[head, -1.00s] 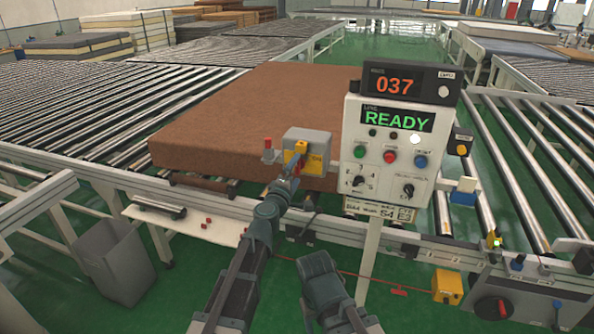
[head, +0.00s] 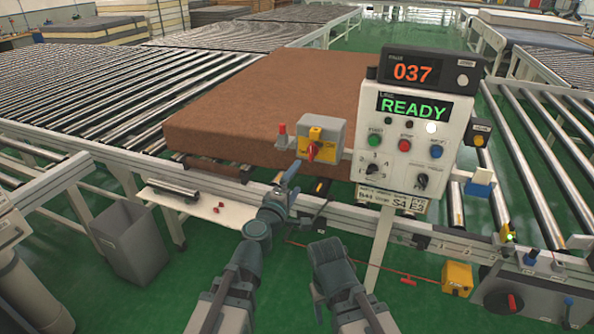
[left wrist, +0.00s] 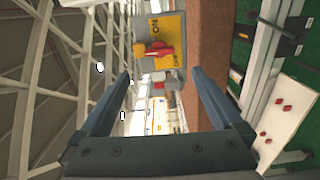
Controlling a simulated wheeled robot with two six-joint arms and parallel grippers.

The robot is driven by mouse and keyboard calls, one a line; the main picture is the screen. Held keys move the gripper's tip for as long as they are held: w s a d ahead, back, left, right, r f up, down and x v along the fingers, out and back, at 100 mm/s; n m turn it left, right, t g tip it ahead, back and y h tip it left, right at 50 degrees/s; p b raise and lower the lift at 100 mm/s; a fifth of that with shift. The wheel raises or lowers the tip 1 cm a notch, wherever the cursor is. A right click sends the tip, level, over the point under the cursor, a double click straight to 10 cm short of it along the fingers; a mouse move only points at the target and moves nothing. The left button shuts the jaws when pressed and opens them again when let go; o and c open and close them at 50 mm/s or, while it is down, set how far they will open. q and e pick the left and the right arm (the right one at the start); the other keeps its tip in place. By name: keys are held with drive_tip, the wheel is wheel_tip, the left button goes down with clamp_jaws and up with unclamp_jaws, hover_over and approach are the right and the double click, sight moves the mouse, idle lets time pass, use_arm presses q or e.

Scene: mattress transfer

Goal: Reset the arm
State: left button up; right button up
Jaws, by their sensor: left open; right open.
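My left gripper (head: 287,180) is open and empty, just below and in front of a grey switch box with a yellow face (head: 318,140). It is apart from the box's red handle (head: 311,151). In the left wrist view my left gripper's two fingers (left wrist: 160,75) are spread, with the yellow face and red handle (left wrist: 160,53) beyond them. My right gripper (head: 332,258) is low in the middle of the head view, clear of everything; its fingertips are hard to make out.
A brown mattress (head: 265,105) lies on the rollers behind the box. A control panel (head: 405,140) reading READY stands to the right, under a 037 display (head: 412,72). A grey bin (head: 132,242) stands on the green floor at left. A yellow box (head: 457,277) is at lower right.

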use_arm(q)
drive_tip(key=s+f+m+g+h, duration=0.1)
drive_tip(key=s+f+m+g, duration=0.35)
drive_tip(key=f+m, duration=0.2)
drive_tip(key=s+f+m+g, duration=0.4)
drive_tip(key=f+m+g, duration=0.2)
drive_tip(key=f, duration=0.2)
drive_tip(key=s+a+f+m+g+y, duration=0.2)
drive_tip(key=s+a+f+g+y, duration=0.45)
drive_tip(key=s+a, duration=0.55)
drive_tip(key=s+d+m+y, duration=0.1)
drive_tip(key=s+d+m, duration=0.2)
drive_tip(key=d, duration=0.7)
drive_tip(key=shift+s+f+g, duration=0.3)
drive_tip(key=shift+s+f, duration=0.1)
drive_tip(key=shift+s, duration=0.4)
drive_tip(key=shift+d, duration=0.1)
use_arm(e)
drive_tip(key=shift+c, duration=0.2)
